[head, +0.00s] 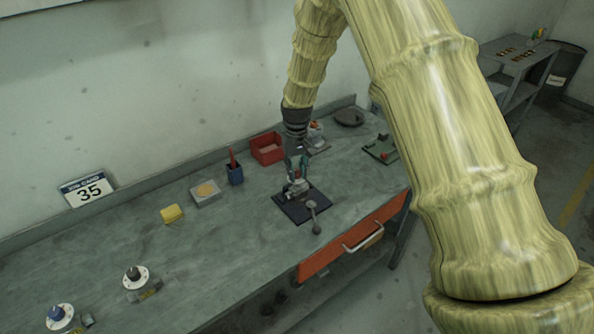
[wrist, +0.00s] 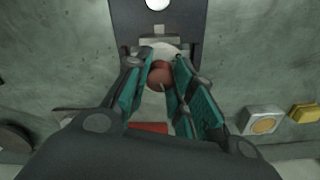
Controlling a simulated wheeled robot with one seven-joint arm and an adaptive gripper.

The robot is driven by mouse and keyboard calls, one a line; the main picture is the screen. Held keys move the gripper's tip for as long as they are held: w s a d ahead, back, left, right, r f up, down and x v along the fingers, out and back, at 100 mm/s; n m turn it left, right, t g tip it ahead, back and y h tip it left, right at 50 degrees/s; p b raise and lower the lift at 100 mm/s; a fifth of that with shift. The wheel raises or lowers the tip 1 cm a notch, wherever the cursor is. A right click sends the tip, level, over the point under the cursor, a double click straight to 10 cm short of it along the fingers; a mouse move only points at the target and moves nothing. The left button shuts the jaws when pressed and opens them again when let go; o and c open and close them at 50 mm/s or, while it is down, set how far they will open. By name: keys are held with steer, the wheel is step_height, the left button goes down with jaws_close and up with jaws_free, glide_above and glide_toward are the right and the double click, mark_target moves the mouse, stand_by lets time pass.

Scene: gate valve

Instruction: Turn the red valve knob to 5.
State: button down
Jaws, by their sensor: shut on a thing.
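My gripper (wrist: 163,62) is shut on the knob, one teal finger on each side. In the head view my gripper (head: 297,184) points down over a dark base plate (head: 290,209) on the bench, and hides the knob there. The plate also shows in the wrist view (wrist: 182,20). No dial numbers can be read, so I cannot tell the knob's setting.
A grey lever (head: 313,215) stands at the plate's front. Black (head: 133,274) and blue (head: 56,313) knobs sit front left. The bench between is clear.

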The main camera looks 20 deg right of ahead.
steer(key=n+b, duration=0.1)
steer(key=n, duration=0.9)
steer(key=shift+n, duration=0.4)
steer(key=n, duration=0.5)
steer(key=shift+n+p, duration=0.4)
steer(key=shift+n, duration=2)
steer(key=c, duration=1.2)
jaws_free()
